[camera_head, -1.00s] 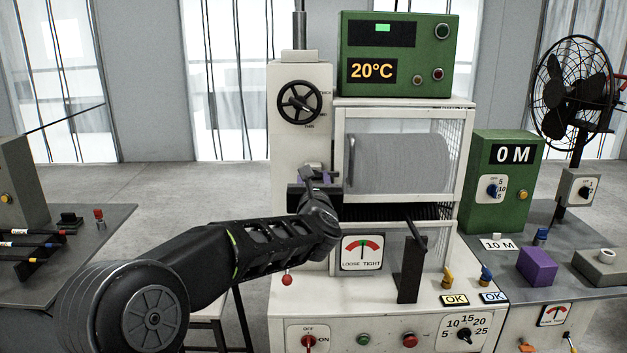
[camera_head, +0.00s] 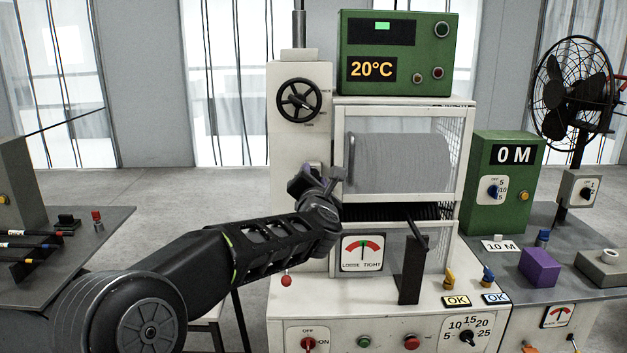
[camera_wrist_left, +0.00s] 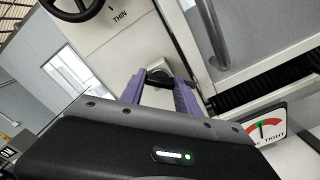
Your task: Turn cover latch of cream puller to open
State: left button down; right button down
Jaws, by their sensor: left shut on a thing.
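The cream puller (camera_head: 286,150) stands in the middle of the head view, with a clear framed cover (camera_head: 400,198) over a grey roller. My left gripper (camera_head: 318,176) is at the cream panel left of the cover, below the black handwheel. It is shut on the latch and also shows in the left wrist view (camera_wrist_left: 165,85). In the head view the gripper mostly hides the latch. My right gripper is not in view.
The black handwheel (camera_head: 299,101) is just above my left gripper. The cover's upright handle (camera_head: 352,162) is close on its right. The loose/tight gauge (camera_head: 363,252) and a dark lever stand (camera_head: 411,270) are lower right. A red-knobbed lever (camera_head: 286,281) is below my forearm.

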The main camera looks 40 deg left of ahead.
pick_arm(q)
jog(key=m+p, duration=0.2)
jog(key=m, duration=0.7)
jog(key=shift+d+f, duration=0.1)
jog(key=shift+f, duration=0.05)
jog(key=shift+m, duration=0.3)
jog(key=c, duration=0.9)
grip_release()
jog(key=b+v, duration=0.1)
jog(key=v, duration=0.6)
jog(key=shift+s+d, duration=0.25)
jog(key=shift+s, duration=0.05)
